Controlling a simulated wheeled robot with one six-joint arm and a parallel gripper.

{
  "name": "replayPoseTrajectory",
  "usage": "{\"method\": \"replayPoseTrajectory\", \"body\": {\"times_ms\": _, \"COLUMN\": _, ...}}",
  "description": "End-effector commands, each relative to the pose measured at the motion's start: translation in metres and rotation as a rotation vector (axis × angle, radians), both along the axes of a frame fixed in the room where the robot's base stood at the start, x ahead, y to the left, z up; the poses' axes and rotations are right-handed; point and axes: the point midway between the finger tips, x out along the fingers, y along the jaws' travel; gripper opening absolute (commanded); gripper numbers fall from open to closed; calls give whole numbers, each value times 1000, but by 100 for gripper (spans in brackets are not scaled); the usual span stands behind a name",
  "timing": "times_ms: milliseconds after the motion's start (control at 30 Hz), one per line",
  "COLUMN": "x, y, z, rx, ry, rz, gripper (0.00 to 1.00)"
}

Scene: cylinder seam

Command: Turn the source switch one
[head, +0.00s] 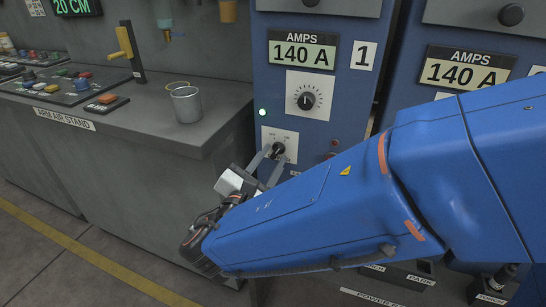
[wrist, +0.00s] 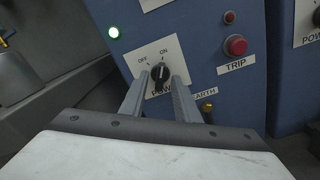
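The source switch of unit one is a black rotary knob (head: 278,148) on a white plate with OFF and ON marks. In the wrist view the knob (wrist: 161,73) sits between my two fingertips. Its handle looks roughly upright; I cannot tell its exact setting. My gripper (head: 271,158) is in front of the plate, and its fingers (wrist: 159,80) stand apart, one on each side of the knob. Some gap shows beside the knob, so I see no firm grip. The fingers partly cover the POWER label.
A lit green lamp (wrist: 113,32) is at the plate's upper left. A red TRIP button (wrist: 236,45) is right of the switch, and a brass EARTH terminal (wrist: 208,108) is below right. A grey bench (head: 140,125) with a metal cup (head: 187,105) stands left.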

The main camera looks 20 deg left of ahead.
Motion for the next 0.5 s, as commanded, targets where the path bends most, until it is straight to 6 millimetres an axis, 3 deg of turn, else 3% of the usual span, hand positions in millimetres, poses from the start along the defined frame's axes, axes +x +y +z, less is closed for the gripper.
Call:
{"method": "replayPoseTrajectory", "body": {"times_ms": 467, "x": 11, "y": -1, "z": 0, "rx": 0, "ry": -1, "rz": 0, "gripper": 29}}
{"method": "replayPoseTrajectory", "body": {"times_ms": 500, "x": 11, "y": -1, "z": 0, "rx": 0, "ry": -1, "rz": 0, "gripper": 22}}
